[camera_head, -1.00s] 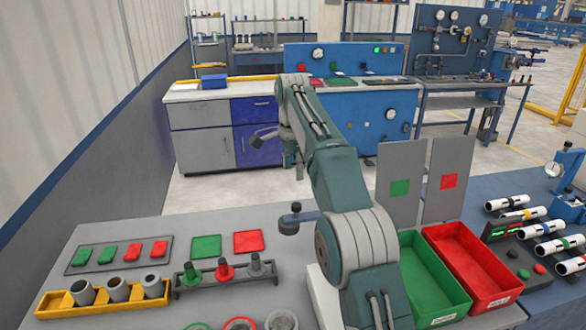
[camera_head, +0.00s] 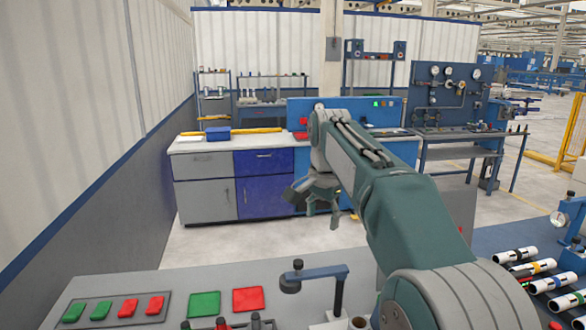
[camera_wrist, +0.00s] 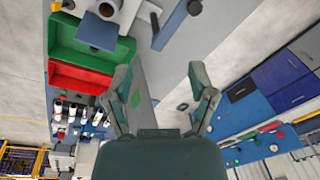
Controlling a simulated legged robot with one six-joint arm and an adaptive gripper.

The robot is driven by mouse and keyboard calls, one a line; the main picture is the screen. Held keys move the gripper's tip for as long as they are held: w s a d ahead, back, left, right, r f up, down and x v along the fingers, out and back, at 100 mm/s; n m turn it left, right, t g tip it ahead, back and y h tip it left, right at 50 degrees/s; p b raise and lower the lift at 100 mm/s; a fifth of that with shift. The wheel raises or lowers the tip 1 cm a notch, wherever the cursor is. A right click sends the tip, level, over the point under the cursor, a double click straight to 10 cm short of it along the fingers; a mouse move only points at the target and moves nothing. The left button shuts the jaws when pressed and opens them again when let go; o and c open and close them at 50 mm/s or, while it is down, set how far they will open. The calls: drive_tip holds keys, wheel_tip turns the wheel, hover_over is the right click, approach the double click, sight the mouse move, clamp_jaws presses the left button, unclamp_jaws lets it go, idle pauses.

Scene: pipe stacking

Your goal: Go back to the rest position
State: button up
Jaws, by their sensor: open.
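My gripper (camera_head: 318,192) is up in the air beyond the front table, in front of the far cabinets in the head view. In the wrist view my gripper (camera_wrist: 160,72) has its two fingers spread wide apart, with nothing between them. Behind the fingers I see the grey table surface and the floor.
The front table (camera_head: 130,290) holds a green pad (camera_head: 204,304), a red pad (camera_head: 248,299) and a clamp (camera_head: 312,274). Several white pipes (camera_head: 515,255) lie at the right. The wrist view shows a green bin (camera_wrist: 62,32) and a red bin (camera_wrist: 75,78). Floor lies between table and cabinets.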

drive_tip(key=s+d+r+n+t, duration=0.1)
drive_tip(key=s+d+n, duration=0.25)
drive_tip(key=s, duration=0.55)
drive_tip(key=s+d+f+n+t, duration=0.1)
drive_tip(key=s+d+f+n, duration=0.1)
drive_tip(key=s+f, duration=0.4)
drive_tip(key=s+d+f+n+t, duration=0.2)
drive_tip(key=s+f, duration=0.4)
drive_tip(key=s, duration=1)
drive_tip(key=shift+s+d+n, duration=0.15)
drive_tip(key=shift+d+n, duration=0.5)
drive_tip(key=shift+d, duration=0.2)
